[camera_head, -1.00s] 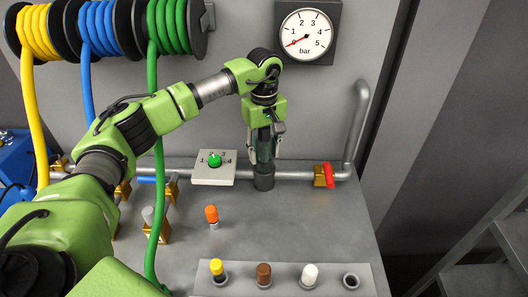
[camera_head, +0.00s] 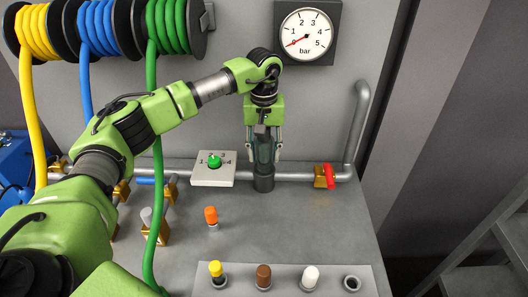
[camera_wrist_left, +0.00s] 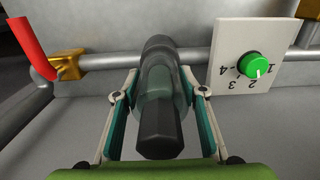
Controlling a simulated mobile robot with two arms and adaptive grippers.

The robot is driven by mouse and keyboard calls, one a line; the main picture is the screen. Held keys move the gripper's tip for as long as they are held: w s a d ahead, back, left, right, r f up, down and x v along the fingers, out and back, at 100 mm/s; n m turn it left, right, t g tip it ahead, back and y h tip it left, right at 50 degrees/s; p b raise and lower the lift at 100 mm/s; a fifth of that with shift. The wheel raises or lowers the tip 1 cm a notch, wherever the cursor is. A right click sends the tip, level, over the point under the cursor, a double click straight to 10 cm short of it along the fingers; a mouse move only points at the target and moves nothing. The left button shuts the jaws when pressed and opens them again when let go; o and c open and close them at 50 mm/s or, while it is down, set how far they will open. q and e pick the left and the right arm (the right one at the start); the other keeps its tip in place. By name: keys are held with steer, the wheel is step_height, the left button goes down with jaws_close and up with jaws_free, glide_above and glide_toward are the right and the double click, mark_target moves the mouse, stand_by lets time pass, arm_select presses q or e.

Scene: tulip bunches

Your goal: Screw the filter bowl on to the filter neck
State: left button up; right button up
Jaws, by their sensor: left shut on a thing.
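The filter bowl (camera_wrist_left: 158,95), a clear greenish bowl with a dark end, is between the fingers of my left gripper (camera_wrist_left: 158,110). The gripper is shut on it, with a finger along each side. In the head view my left gripper (camera_head: 264,150) points down and holds the bowl (camera_head: 264,152) in line with the dark filter neck (camera_head: 264,183) on the grey pipe. The neck shows behind the bowl in the wrist view (camera_wrist_left: 157,44). The bowl and neck look to meet, but the thread is hidden. My right gripper is not in view.
A white dial plate with a green knob (camera_head: 214,161) stands close left of the neck. A red-handled valve (camera_head: 327,176) is to the right. An orange-topped peg (camera_head: 211,215) and a rack (camera_head: 245,283) with coloured plugs are in front. A green hose (camera_head: 158,200) hangs at left.

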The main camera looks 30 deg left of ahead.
arm_select(q)
steer(key=m, duration=0.4)
steer(key=shift+b, duration=0.3)
steer(key=shift+m, duration=0.6)
steer(key=shift+m, duration=1.1)
steer(key=shift+m, duration=1.2)
steer(key=o, duration=1.2)
steer(key=shift+o, duration=0.2)
